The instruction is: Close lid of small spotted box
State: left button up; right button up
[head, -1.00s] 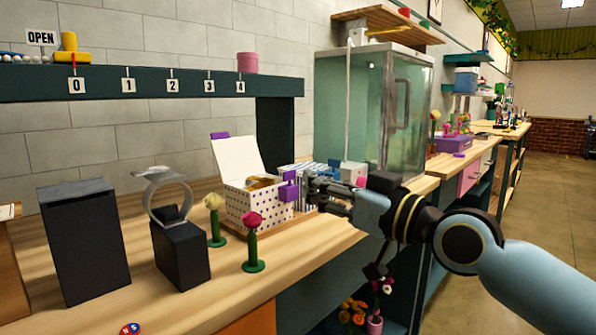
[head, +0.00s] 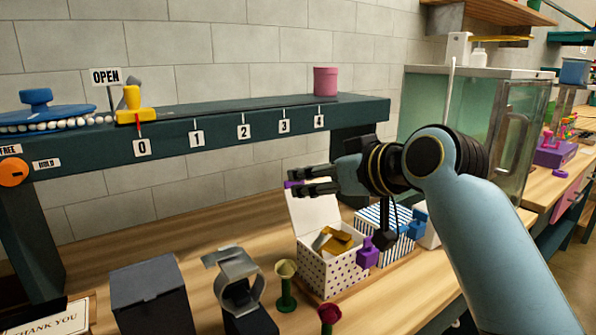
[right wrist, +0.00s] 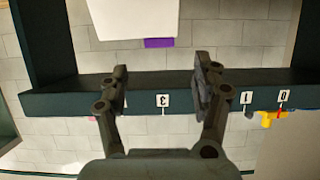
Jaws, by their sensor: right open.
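The small spotted box (head: 325,275) is white with dark dots and stands on the bench with its lid (head: 315,212) raised at the back. Gold and brown contents show inside. A purple tab (head: 292,184) is on the lid's top edge, and a purple catch (head: 368,252) is on the box's side. My right gripper (head: 288,183) is open beside the lid tab in the head view. In the right wrist view the open fingers (right wrist: 160,66) point toward the white lid (right wrist: 135,18), with its purple tab (right wrist: 158,43) just beyond the tips. My left gripper is out of view.
A blue-striped box (head: 385,232) stands right of the spotted box. A numbered teal rail (head: 260,128) runs behind.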

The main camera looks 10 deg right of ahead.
aim_at(313, 202)
jog(key=x, duration=0.7)
jog(key=shift+w, duration=0.25)
jog(key=c, duration=0.4)
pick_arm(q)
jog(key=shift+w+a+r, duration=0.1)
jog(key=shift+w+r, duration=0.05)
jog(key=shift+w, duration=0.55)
pick_arm(e)
grip_shut()
